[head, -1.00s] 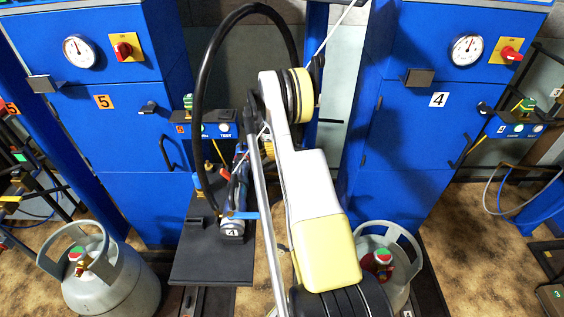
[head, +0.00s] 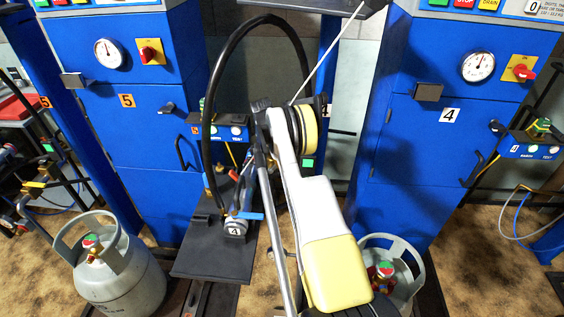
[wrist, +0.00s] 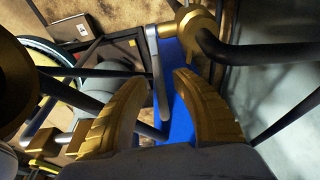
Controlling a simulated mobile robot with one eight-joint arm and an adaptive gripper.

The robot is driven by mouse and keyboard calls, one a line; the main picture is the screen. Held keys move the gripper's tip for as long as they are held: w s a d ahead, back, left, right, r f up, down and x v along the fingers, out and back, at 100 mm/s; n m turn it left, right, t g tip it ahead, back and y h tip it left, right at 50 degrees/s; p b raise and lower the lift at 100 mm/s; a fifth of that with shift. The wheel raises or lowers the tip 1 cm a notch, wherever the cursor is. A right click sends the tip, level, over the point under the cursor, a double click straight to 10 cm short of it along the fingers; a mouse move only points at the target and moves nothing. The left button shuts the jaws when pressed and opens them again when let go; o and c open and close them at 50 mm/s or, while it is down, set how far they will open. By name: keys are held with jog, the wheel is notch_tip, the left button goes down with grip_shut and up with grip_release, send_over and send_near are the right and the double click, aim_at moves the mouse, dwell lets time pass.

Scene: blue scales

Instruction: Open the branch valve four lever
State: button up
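In the head view my arm hides most of the gripper.
A black hose (head: 207,110) loops above the valve. Blue cabinets marked 5 (head: 105,150) and 4 (head: 410,180) stand on either side. Grey gas bottles (head: 120,275) stand on the floor. In the wrist view a dark pipe (wrist: 260,55) runs right of the valve.

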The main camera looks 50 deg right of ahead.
notch_tip(320, 180, up, 10)
dwell(0.4)
jog(key=shift+s, duration=0.1)
